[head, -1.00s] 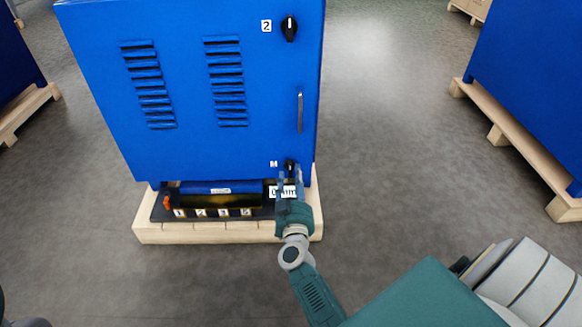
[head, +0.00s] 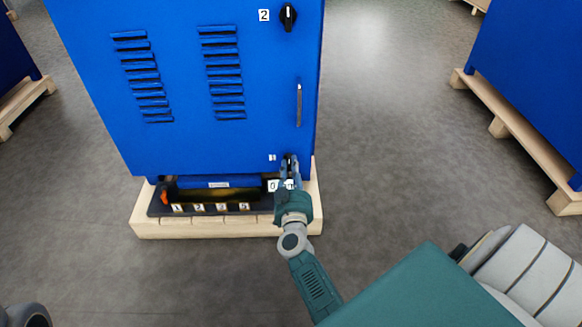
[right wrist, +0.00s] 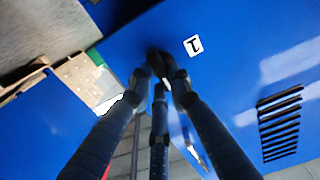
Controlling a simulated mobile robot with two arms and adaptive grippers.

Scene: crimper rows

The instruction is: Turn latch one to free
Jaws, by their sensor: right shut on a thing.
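Latch one is a small black knob (right wrist: 155,58) low on the right side of the blue cabinet door (head: 180,130), beside a white label "1" (right wrist: 193,44). My right gripper (head: 290,164) reaches up to it from below. In the right wrist view its fingers (right wrist: 156,76) close in around the knob, and they look shut on it. The fingers hide most of the knob, so I cannot tell which way it points. Latch two, a black knob (head: 288,17) with a white mark, sits at the top right by label "2" (head: 264,15).
A metal handle (head: 298,104) stands upright between the latches. The cabinet rests on a wooden pallet (head: 200,228), with a black numbered tray (head: 163,210) in front. Another blue cabinet on a pallet (head: 516,140) stands at the right. Grey floor (head: 390,110) lies clear between them.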

